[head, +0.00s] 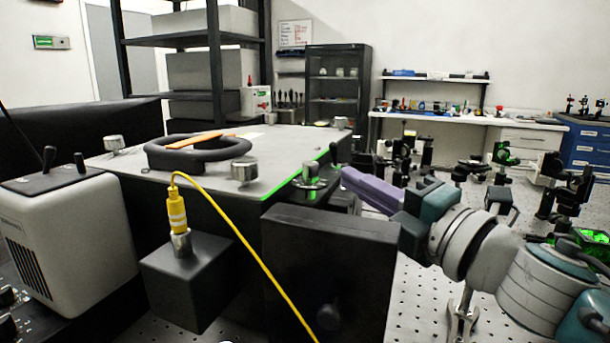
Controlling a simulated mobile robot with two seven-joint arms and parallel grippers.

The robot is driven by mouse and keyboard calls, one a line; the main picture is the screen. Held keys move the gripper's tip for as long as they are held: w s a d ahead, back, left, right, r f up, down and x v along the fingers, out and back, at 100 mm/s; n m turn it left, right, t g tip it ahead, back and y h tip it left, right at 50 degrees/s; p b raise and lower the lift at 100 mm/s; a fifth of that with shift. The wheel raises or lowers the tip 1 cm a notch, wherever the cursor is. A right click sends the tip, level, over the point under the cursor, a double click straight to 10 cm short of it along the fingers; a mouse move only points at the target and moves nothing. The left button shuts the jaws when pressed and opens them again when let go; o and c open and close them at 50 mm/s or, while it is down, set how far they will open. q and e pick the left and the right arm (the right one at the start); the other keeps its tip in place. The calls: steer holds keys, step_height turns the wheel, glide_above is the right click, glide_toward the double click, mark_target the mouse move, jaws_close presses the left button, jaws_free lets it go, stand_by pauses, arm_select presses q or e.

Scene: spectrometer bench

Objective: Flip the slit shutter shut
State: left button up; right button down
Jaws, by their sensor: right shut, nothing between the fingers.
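My right gripper (346,176) comes in from the right, with its purple fingers shut and nothing between them. Its tip is just right of a small silvery round fitting (311,184) at the right side of the flat grey-topped box (215,175). This fitting carries green light and seems to be the slit assembly. I cannot make out the shutter flap or its position, nor whether my fingertips touch anything there. A bright green line runs along the box's right top edge. My left gripper is not in view.
A black upright box (330,270) stands below my right gripper. A yellow cable (240,232) rises from a dark block (188,285) and crosses the front. Optics mounts crowd the bench on the right.

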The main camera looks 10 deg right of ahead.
arm_select(q)
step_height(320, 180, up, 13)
steer(key=p, duration=1.2)
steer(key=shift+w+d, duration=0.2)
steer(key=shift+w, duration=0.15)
arm_select(e)
steer(key=m+g, duration=0.1)
steer(key=w+d+r+m+g, duration=0.1)
steer(key=m, duration=0.1)
steer(key=w+r+m+g+h, duration=0.1)
steer(key=m, duration=0.1)
steer(key=shift+d, duration=0.15)
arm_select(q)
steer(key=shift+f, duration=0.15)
arm_select(e)
steer(key=shift+f, duration=0.1)
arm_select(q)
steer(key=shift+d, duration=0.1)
